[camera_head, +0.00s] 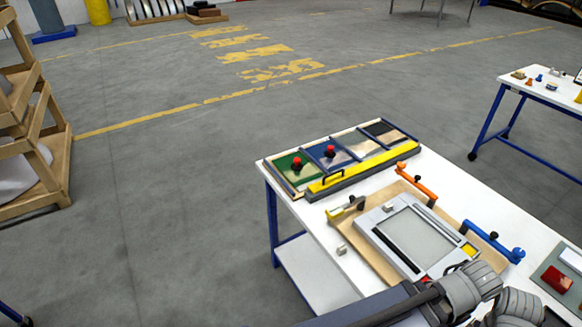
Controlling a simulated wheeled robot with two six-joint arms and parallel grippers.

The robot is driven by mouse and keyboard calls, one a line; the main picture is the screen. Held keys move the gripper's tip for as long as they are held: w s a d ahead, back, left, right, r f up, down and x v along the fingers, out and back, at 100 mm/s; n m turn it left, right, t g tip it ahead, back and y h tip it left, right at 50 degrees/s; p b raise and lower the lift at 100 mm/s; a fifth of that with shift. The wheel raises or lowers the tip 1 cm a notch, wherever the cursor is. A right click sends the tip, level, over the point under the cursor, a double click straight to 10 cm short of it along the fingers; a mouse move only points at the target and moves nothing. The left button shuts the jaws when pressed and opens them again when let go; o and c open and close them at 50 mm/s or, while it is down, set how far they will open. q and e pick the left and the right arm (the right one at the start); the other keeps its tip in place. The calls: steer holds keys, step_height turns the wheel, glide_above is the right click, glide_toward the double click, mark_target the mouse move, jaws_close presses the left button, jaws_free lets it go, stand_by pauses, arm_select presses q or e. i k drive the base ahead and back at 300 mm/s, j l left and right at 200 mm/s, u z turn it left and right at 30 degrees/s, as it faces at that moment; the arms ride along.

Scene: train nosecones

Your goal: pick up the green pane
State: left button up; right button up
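The green pane (287,173) lies in the leftmost section of a framed rack at the far left end of the white table. A red knob (297,163) stands up from it. Beside it is a blue pane (325,158) with its own red knob (331,150). Nothing of mine touches the green pane. Dark and grey links of mine show at the bottom right, over the table's near side, well short of the rack. I make out no gripper fingers in this view.
A yellow bar with a black handle (364,168) lies along the rack's near side. A grey framed fixture (375,216) sits on a wooden board, with an orange clamp (418,187) and blue clamp (493,241) around it. A red block (557,279) lies at right.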

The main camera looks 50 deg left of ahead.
mark_target(299, 170)
steer(key=u, duration=1.7)
steer(key=i+j+u, duration=0.1)
steer(key=i+j, duration=0.2)
steer(key=j, duration=0.2)
steer(key=i+j+u, duration=0.1)
steer(key=i+j, duration=0.25)
steer(key=j, duration=0.15)
steer(key=i+j+u, duration=0.1)
steer(key=i+j, duration=0.25)
steer(key=j, duration=0.15)
